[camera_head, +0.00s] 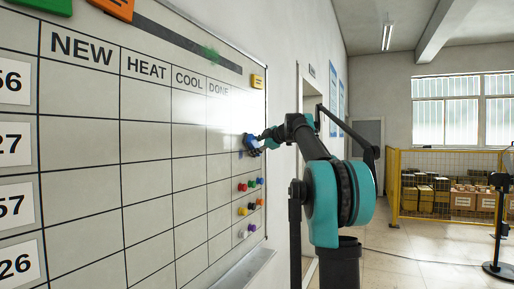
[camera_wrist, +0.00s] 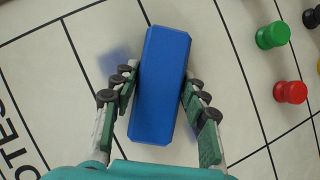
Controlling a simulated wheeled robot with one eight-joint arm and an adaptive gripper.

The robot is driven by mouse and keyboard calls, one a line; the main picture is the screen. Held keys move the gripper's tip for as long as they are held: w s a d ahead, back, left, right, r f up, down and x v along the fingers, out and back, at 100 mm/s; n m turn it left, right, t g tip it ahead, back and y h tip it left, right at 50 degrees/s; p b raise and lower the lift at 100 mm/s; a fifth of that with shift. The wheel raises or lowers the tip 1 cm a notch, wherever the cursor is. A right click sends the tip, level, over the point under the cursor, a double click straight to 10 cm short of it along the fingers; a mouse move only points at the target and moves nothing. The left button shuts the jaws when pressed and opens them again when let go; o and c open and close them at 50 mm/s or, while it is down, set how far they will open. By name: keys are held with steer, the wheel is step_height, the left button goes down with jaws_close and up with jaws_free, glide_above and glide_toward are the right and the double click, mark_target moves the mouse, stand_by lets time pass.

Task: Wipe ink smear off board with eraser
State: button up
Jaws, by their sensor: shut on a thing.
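My gripper (camera_head: 262,139) is at the right part of the whiteboard (camera_head: 95,145), beside the DONE column. It is shut on a blue eraser (camera_head: 251,144). In the wrist view the eraser (camera_wrist: 160,85) sits lengthwise between the two fingers of my gripper (camera_wrist: 160,95), close to the board face. I cannot tell whether it touches the board.
Several coloured magnets (camera_head: 250,184) stick out below my gripper; a green one (camera_wrist: 272,35) and a red one (camera_wrist: 291,92) are right of the eraser. A tray ledge (camera_head: 245,270) runs along the bottom.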

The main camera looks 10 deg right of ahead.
mark_target(254, 140)
steer(key=shift+s+a, duration=1)
steer(key=shift+s, duration=0.35)
steer(key=shift+s+a, duration=0.95)
steer(key=shift+s, duration=0.4)
steer(key=shift+s+a, duration=1)
steer(key=shift+s, duration=0.35)
steer(key=shift+r, duration=1.1)
steer(key=shift+w+d, duration=1.05)
steer(key=shift+w, duration=0.3)
steer(key=shift+w+d, duration=1)
steer(key=shift+w, duration=0.35)
steer(key=w+d, duration=0.5)
steer(key=w, duration=0.3)
steer(key=shift+w+d, duration=0.15)
steer(key=shift+d, duration=0.15)
steer(key=shift+s+d, duration=0.55)
steer(key=shift+d, duration=0.25)
steer(key=shift+s+d, duration=0.6)
steer(key=shift+d, duration=0.25)
steer(key=shift+s+d, duration=0.55)
steer(key=shift+d, duration=0.25)
steer(key=shift+s+d, duration=0.9)
steer(key=shift+d, duration=0.3)
